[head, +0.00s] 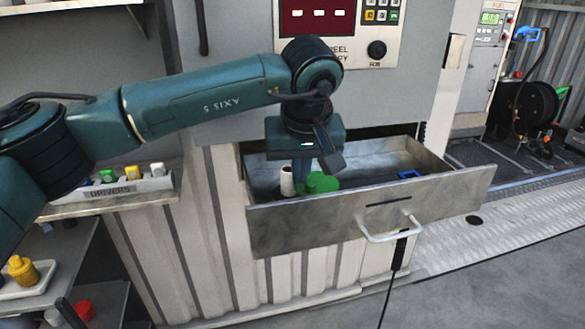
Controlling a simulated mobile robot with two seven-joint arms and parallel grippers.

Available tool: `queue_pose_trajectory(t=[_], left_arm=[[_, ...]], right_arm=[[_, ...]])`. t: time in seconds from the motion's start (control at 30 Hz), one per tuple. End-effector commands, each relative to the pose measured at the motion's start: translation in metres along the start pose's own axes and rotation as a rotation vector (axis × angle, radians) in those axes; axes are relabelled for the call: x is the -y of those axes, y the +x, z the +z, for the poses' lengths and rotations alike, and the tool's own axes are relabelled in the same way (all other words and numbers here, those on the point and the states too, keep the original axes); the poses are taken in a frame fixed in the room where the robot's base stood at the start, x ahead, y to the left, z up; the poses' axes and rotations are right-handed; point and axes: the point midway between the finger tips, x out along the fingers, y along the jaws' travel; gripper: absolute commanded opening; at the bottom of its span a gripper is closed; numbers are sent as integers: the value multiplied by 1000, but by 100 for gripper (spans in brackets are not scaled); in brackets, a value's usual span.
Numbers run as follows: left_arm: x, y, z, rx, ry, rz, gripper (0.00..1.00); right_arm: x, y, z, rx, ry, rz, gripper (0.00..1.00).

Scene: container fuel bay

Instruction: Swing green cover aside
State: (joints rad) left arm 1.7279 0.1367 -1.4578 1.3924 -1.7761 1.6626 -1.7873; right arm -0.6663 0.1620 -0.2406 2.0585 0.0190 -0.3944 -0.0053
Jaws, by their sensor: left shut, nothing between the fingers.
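The green cover (323,183) is a round green piece inside the open metal drawer (290,222). My left gripper (330,167) reaches down into the drawer from above, close to the green cover. Its fingers are shut with nothing between them; I cannot tell whether they touch the cover. Part of the cover is hidden behind the drawer front and the gripper. My right gripper is not in view.
A pale cylinder (287,181) stands left of the cover in the drawer. A blue item (408,174) lies at the drawer's right. The drawer handle (392,233) sticks out in front. A control panel (345,30) is above. A rack marked DRIVERS (125,188) is left.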

Motion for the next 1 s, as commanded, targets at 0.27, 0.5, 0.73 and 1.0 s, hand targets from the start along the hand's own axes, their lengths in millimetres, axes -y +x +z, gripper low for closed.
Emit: queue_pose_trajectory(t=[0.27,0.5,0.73,1.0], left_arm=[[-3,-1,3,-1,1,1,0],[-4,-2,4,0,2,1,0],[-4,-2,4,0,2,1,0],[1,-2,8,-1,3,1,0]], right_arm=[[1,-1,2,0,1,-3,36],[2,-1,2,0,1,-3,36],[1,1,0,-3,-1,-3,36],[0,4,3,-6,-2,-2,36]])
